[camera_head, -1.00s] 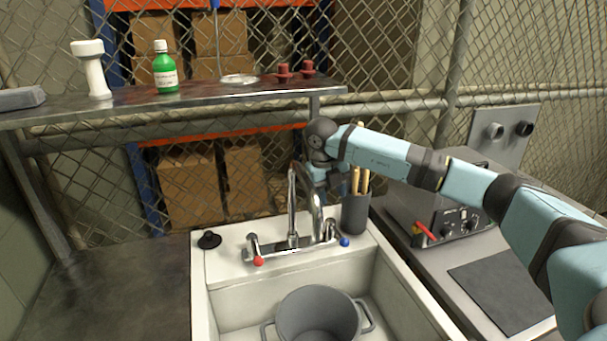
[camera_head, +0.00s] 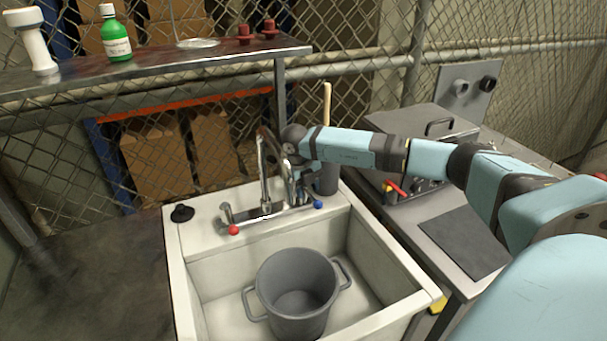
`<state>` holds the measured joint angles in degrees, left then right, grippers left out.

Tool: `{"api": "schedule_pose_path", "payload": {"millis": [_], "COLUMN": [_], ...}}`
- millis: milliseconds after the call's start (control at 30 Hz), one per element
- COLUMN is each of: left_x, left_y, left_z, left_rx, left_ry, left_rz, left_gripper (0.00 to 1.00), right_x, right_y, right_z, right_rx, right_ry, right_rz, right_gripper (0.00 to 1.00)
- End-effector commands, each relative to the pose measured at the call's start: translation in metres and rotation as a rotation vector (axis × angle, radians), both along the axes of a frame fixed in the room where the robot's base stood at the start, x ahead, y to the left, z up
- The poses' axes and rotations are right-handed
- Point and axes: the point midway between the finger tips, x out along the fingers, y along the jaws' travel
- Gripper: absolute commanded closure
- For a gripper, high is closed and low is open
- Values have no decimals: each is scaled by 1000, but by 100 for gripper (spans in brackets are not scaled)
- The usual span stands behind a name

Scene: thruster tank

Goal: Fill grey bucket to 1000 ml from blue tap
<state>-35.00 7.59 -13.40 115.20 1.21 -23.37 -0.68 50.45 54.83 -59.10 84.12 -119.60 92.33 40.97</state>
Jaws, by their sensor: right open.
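The grey bucket (camera_head: 299,322) stands upright in the white sink (camera_head: 215,280), with a handle on each side. I see no water in it and no stream from the chrome faucet (camera_head: 264,175). The blue tap (camera_head: 318,204) is at the right end of the faucet, and the red tap (camera_head: 233,230) is at the left end. My right gripper (camera_head: 304,194) points down just behind and left of the blue tap, by the spout. It is open, and its fingers are partly hidden by the faucet. I cannot tell whether it touches the tap. My left gripper is out of view.
A dark cup (camera_head: 328,178) with a wooden stick stands behind the blue tap. A black stopper (camera_head: 182,213) lies on the sink's left rim. A shelf (camera_head: 150,66) with a green bottle (camera_head: 116,38) is above left. A grey machine (camera_head: 425,130) stands at the right.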

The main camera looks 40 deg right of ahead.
Motion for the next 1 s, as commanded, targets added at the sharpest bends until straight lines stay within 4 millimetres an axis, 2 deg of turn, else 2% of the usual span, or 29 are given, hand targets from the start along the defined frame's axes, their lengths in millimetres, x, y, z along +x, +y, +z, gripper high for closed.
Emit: {"api": "schedule_pose_path", "payload": {"millis": [133,433,467,633,1000], "left_x": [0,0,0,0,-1], "left_y": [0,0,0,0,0], "left_z": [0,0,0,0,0], "left_rx": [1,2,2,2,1], "left_ry": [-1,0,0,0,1], "left_rz": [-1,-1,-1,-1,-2], "left_gripper": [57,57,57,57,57], "right_x": [-1,-1,-1,-1,-1], "right_y": [-2,-3,-3,-3,-3], "right_z": [-11,-13,-13,-13,-12], "right_rx": [0,0,0,0,0], "right_ry": [0,0,-1,-1,-1], "right_rz": [0,-1,0,-1,-1], "right_gripper": [58,58,60,99,100]}}
